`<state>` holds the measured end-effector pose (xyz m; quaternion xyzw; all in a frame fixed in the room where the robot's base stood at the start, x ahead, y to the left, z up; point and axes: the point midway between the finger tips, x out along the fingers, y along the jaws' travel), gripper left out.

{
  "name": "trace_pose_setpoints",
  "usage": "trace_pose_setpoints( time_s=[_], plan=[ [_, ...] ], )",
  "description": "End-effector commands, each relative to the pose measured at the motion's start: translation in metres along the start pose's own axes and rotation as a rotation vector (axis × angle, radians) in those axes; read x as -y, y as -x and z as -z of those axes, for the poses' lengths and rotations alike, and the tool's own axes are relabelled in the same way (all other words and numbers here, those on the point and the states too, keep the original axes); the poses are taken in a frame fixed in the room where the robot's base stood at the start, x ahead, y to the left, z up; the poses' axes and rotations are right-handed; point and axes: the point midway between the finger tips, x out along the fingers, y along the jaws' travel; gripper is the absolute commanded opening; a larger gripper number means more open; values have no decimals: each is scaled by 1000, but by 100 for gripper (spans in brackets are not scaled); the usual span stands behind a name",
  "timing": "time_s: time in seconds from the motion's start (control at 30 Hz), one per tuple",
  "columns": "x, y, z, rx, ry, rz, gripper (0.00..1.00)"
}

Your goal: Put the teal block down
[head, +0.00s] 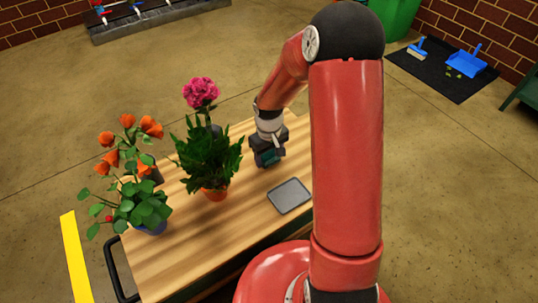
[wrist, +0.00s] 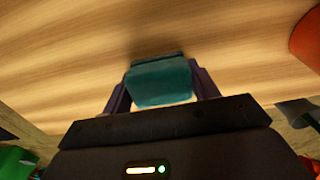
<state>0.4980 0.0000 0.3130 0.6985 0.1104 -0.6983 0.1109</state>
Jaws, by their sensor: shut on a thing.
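The teal block (wrist: 160,83) sits between the two fingers of my gripper (wrist: 162,92) in the wrist view, and the gripper is shut on it. Wood shows beyond the block, with a dark shadow by its far edge. In the head view my gripper (head: 268,158) is low over the wooden table (head: 235,240), right of the potted plants. The block is small and dark there and mostly hidden by the gripper. I cannot tell whether the block touches the table.
A grey tray (head: 289,196) lies on the table near my gripper. A pink-flowered plant in an orange pot (head: 216,194) stands left of the gripper, and an orange-flowered plant (head: 140,205) stands farther left. Bare wood lies at the front of the table.

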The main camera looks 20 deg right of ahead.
Motion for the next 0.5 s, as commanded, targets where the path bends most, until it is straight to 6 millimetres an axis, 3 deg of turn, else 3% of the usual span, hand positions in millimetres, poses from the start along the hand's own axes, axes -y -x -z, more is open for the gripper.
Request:
trace_pose_setpoints(
  time_s=[0.13, 0.17, 0.3, 0.5],
  plan=[
    [0, -5, 0, 0, 0, 0, 35],
    [0, -3, 0, 0, 0, 0, 63],
    [0, -3, 0, 0, 0, 0, 81],
    [0, -3, 0, 0, 0, 0, 81]
  ],
)
